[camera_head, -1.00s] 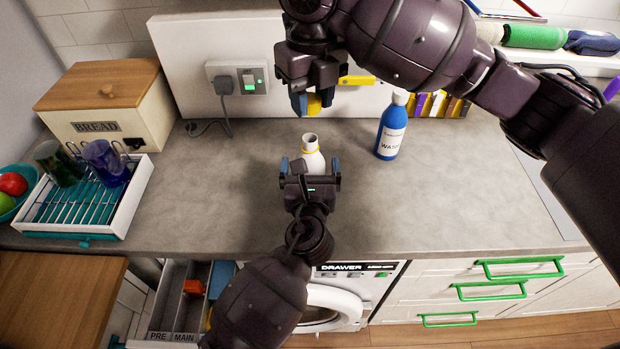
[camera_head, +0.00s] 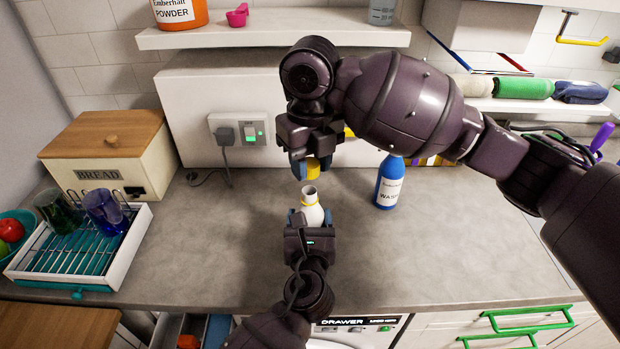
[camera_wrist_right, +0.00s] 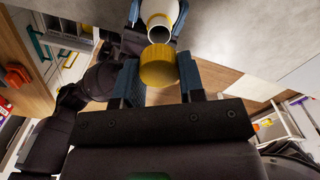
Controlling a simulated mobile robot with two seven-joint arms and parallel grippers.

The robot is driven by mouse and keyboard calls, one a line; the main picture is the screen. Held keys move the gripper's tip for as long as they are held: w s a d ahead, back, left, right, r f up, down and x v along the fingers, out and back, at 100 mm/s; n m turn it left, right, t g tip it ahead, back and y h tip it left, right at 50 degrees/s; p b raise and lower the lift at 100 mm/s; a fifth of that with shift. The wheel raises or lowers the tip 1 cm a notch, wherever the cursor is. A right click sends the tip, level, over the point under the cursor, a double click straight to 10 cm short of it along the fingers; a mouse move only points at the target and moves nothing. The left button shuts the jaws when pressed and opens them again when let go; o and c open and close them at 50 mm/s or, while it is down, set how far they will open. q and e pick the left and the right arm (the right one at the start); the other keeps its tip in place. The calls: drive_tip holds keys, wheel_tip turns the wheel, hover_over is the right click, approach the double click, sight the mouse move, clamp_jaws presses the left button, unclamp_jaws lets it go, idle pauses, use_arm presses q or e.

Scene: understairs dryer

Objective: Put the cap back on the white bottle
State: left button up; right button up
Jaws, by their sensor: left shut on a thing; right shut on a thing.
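The white bottle (camera_head: 311,208) stands upright on the grey worktop, its round mouth open at the top and a yellow ring at its neck. My left gripper (camera_head: 311,219) is shut on the bottle's body from the front. My right gripper (camera_head: 312,168) points down above the bottle, shut on the yellow cap (camera_head: 314,168). The cap is a short way above the bottle's mouth, apart from it. In the right wrist view the yellow cap (camera_wrist_right: 158,68) sits between the blue fingertips, with the open white neck (camera_wrist_right: 160,27) just beyond it.
A blue wash bottle (camera_head: 390,182) stands to the right on the worktop. A dish rack (camera_head: 125,255) with cups and a bread bin (camera_head: 150,170) are at the left. A shelf (camera_head: 270,35) with an orange powder tub (camera_head: 180,14) is above.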

sight(310, 191)
drive_tip(key=shift+f, duration=1.45)
drive_tip(key=shift+f, duration=0.1)
drive_tip(key=shift+f, duration=0.8)
drive_tip(key=shift+f, duration=0.55)
